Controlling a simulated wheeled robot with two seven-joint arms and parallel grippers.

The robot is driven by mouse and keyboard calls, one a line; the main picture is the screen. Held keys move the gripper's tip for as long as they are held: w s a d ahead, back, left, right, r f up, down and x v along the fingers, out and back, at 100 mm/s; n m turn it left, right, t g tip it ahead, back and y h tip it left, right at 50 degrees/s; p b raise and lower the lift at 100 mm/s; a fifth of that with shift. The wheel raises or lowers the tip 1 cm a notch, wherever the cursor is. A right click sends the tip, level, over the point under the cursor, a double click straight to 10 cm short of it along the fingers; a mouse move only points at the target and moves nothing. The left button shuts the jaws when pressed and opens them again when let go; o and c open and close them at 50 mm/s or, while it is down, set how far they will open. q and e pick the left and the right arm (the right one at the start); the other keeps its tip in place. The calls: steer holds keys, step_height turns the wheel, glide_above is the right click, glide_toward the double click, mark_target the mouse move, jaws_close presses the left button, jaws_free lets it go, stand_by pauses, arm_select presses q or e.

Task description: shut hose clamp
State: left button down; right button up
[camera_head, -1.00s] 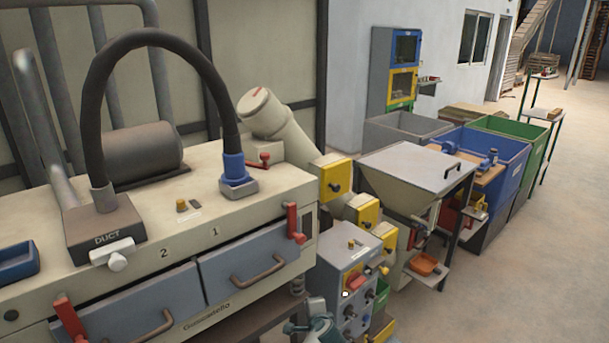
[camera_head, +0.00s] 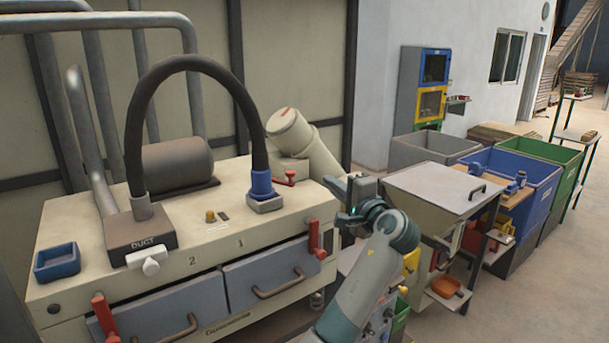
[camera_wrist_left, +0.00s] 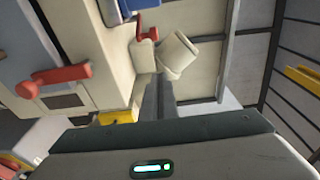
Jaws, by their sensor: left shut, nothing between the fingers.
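The black hose (camera_head: 197,66) arches over the cream machine from the DUCT block to a blue cuff (camera_head: 261,184) on a grey port. A small red lever (camera_head: 285,179) lies on the machine top just right of the cuff; I cannot tell whether it is the clamp. It also shows in the left wrist view (camera_wrist_left: 146,35), past the fingertips. My left gripper (camera_head: 338,189) is right of the cuff and lever, apart from both. Its fingers (camera_wrist_left: 158,80) are together and empty. My right gripper is not in view.
A capped cream pipe (camera_head: 288,128) slants up behind the lever. A red handle (camera_head: 315,238) stands at the machine's front right corner. A blue tray (camera_head: 57,262) is at left. A lidded hopper (camera_head: 440,190) stands at right.

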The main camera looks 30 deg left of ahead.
arm_select(q)
steer(key=shift+a, duration=0.1)
steer(key=p+x, duration=0.2)
steer(key=x, duration=0.2)
steer(key=p+x, duration=0.3)
steer(key=x, duration=0.2)
steer(key=shift+w+a+r, duration=0.1)
steer(key=shift+a+r, duration=0.05)
steer(key=shift+r, duration=0.05)
steer(key=shift+w+a+p, duration=0.1)
steer(key=shift+a+p, duration=0.2)
steer(key=shift+p, duration=0.05)
steer(key=s+p, duration=0.2)
steer(key=s, duration=0.1)
steer(key=shift+a, duration=0.25)
steer(key=shift+s+a+f+p, duration=0.1)
steer(key=shift+s+f+p, duration=0.1)
steer(key=shift+s+p, duration=0.25)
steer(key=shift+w+f, duration=0.1)
